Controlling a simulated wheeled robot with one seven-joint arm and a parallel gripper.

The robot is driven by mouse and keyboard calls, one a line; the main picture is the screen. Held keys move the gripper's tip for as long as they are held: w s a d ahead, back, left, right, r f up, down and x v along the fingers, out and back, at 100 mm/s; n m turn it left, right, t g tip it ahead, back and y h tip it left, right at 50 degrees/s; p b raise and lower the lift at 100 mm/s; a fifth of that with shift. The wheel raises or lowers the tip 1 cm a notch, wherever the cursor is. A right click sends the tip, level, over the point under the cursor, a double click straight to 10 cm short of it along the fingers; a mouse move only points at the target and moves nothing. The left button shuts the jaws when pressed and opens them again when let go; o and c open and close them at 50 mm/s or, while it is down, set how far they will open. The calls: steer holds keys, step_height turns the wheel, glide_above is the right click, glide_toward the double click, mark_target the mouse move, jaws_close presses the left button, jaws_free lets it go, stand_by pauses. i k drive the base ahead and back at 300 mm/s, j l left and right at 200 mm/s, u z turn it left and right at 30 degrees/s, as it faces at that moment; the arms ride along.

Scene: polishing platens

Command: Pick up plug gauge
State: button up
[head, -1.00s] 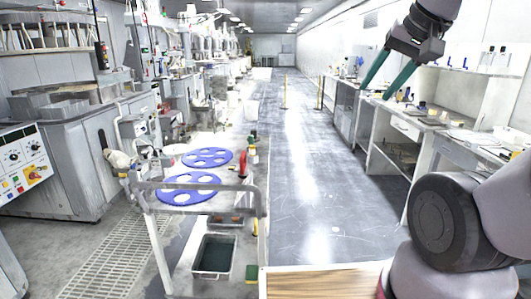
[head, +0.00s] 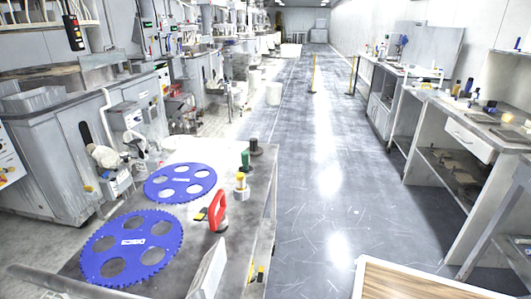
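I cannot pick out the plug gauge for certain. Several small items stand along the right side of a grey cart top (head: 185,234). They are a green upright piece (head: 245,161), a dark round piece (head: 256,148) behind it, a small yellow and white cylinder (head: 241,186), and a red handle-shaped item (head: 218,212) with a small black and yellow piece (head: 201,214) beside it. They are too small to tell which, if any, is the gauge. My gripper is not in view now.
Two blue toothed discs with round holes lie on the cart, one near (head: 131,246) and one farther (head: 180,183). A wooden-topped surface (head: 415,280) is at the bottom right. Benches with small items (head: 480,118) line the right wall. The grey aisle floor (head: 325,180) is clear.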

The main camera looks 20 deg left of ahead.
mark_target(247, 169)
steer(key=i+u, duration=0.3)
steer(key=i, duration=0.15)
steer(key=i+l+u, duration=0.25)
steer(key=i, duration=0.15)
steer(key=i+l+u, duration=0.55)
steer(key=u, duration=0.2)
steer(key=i+l+u, duration=0.35)
steer(key=u, duration=0.15)
steer(key=i+l+u, duration=0.2)
steer(key=l+u, duration=0.25)
steer(key=i+l+u, duration=0.1)
steer(key=l+u, duration=0.35)
steer(key=l, duration=0.2)
steer(key=l+u, duration=0.3)
steer(key=l, duration=0.15)
